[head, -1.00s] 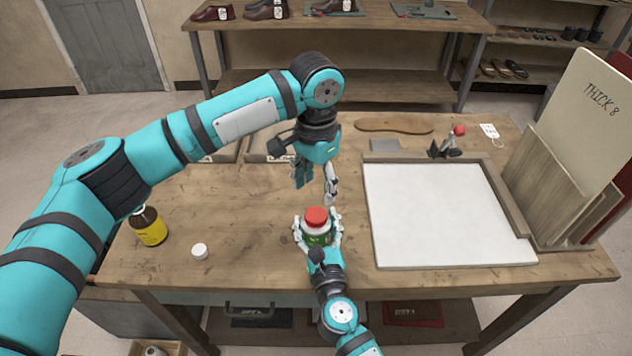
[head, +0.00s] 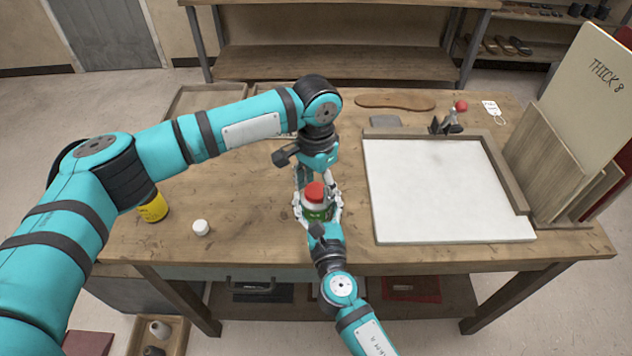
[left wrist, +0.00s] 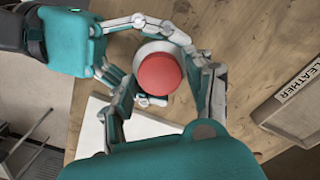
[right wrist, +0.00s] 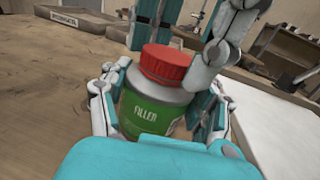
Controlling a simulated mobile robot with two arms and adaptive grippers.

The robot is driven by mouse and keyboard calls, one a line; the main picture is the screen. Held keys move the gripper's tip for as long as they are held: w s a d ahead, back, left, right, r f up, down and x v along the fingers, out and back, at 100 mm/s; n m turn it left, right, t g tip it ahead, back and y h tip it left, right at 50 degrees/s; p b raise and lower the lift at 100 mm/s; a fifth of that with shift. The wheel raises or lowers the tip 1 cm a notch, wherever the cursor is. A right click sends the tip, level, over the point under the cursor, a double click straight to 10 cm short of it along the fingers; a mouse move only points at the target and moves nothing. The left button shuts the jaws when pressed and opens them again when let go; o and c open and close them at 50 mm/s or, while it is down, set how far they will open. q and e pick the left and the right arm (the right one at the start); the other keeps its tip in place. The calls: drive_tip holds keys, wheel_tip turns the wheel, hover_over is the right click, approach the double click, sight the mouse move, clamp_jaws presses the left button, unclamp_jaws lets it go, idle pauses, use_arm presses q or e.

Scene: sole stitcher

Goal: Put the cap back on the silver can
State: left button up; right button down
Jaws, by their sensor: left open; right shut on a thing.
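The silver can (head: 317,209) has a green FILLER label and stands upright near the table's front edge. My right gripper (right wrist: 160,125) is shut around its body. The red cap (head: 314,191) sits on top of the can, and also shows in the right wrist view (right wrist: 166,64) and from above in the left wrist view (left wrist: 159,76). I cannot tell whether it is fastened. My left gripper (left wrist: 160,85) is open and points down, with its fingers on either side of the cap. Whether they touch it is unclear.
A small white round piece (head: 201,228) and a bottle with a yellow label (head: 153,207) are at the left, the bottle partly behind my left arm. A white board (head: 440,190) lies at the right, beside upright panels (head: 560,160). Bare wood lies left of the can.

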use_arm(q)
drive_tip(key=c, duration=1)
drive_tip(key=shift+m, duration=0.9)
drive_tip(key=shift+c, duration=0.2)
drive_tip(key=o, duration=1.4)
wheel_tip(320, 180, up, 12)
drive_tip(key=shift+r, duration=0.1)
use_arm(e)
drive_tip(key=shift+c, duration=0.9)
unclamp_jaws()
